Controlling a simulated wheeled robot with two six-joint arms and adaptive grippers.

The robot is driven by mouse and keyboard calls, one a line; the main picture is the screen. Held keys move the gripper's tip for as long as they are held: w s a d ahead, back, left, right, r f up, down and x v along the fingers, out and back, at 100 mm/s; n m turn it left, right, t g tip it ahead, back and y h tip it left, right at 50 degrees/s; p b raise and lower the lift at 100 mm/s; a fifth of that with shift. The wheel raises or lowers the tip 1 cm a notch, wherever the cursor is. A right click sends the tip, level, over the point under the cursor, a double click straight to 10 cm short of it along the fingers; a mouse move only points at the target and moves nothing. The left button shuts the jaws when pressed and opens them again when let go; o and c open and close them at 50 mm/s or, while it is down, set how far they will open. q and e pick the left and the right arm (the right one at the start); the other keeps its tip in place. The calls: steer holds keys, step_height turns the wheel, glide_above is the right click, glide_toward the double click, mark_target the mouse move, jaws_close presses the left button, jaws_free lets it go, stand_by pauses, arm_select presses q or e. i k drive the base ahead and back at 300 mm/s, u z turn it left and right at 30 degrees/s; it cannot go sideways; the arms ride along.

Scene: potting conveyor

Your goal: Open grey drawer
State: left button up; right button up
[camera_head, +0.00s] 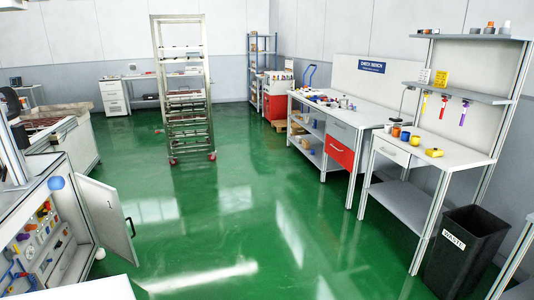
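A grey drawer (341,131) sits under the top of the long workbench (327,105) on the right side of the room. It looks shut, its front flush with the bench frame. Directly below it is a red drawer front (339,153), which also looks shut. A lighter drawer (391,151) is under the nearer table at the right and looks shut. Neither of my grippers shows in the head view, and nothing touches the grey drawer.
Green floor (240,215) is clear up to the workbench. A tall wheeled rack (184,115) stands at centre back. An open cabinet door (106,215) juts out at left. A black waste bin (462,255) stands at right. Cups and a yellow item (434,153) lie on the near table.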

mark_target(345, 134)
steer(key=z, duration=0.05)
steer(key=i, duration=2.85)
steer(key=z, duration=0.55)
steer(key=i, duration=1.8)
steer(key=z, duration=1.1)
steer(key=i, duration=1.45)
steer(key=z, duration=0.35)
